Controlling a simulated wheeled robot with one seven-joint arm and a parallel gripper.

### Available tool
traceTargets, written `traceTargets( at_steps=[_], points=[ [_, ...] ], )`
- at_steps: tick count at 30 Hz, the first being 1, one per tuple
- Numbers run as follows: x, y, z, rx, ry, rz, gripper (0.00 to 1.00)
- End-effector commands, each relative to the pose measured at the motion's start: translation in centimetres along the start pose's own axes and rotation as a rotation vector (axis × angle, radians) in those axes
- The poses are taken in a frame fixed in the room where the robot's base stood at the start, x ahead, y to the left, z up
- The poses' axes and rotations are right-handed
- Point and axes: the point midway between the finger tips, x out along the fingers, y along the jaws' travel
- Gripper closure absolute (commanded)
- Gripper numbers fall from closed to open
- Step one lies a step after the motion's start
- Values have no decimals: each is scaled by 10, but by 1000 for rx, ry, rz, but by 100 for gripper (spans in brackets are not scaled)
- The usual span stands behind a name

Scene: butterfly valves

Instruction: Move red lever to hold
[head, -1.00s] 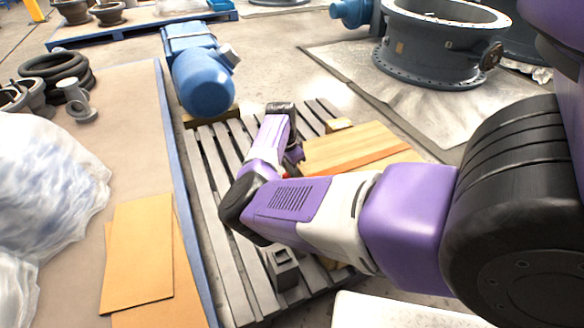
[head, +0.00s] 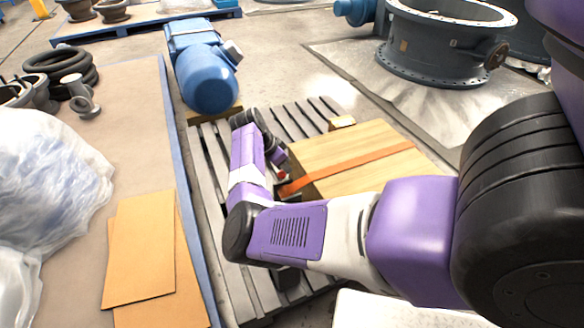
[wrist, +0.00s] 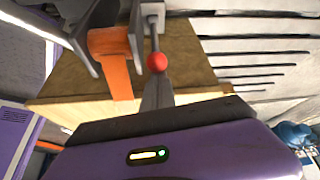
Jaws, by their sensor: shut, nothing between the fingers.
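The red lever shows in the wrist view as a red ball knob (wrist: 157,62) on a thin grey rod, below a grey metal block at the top. In the head view a small red spot, likely the knob (head: 283,176), shows at the left edge of the wooden crate, beside my arm. My gripper (wrist: 157,84) is shut and empty. Its grey fingers point at the knob in the wrist view and lie right under it; I cannot tell whether they touch. In the head view my arm mostly hides the fingers. The lever's base is partly hidden.
A wooden crate (head: 350,146) with an orange strap (head: 350,165) sits on a slatted grey pallet (head: 215,215). A blue motor (head: 208,85) stands behind. A large flanged valve body (head: 430,50) is at the back right. Cardboard sheets (head: 140,245) lie at left.

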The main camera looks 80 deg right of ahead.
Motion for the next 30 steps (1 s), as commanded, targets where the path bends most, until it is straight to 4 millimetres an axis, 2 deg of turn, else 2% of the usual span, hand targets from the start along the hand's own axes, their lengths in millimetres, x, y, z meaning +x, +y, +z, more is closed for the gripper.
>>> traceTargets(
  at_steps=[4,13,30],
  points=[
    [-3,-3,18,-14,123,22,100],
    [-15,-8,40,-24,326,60,100],
    [-24,-12,56,-23,320,60,100]
  ],
)
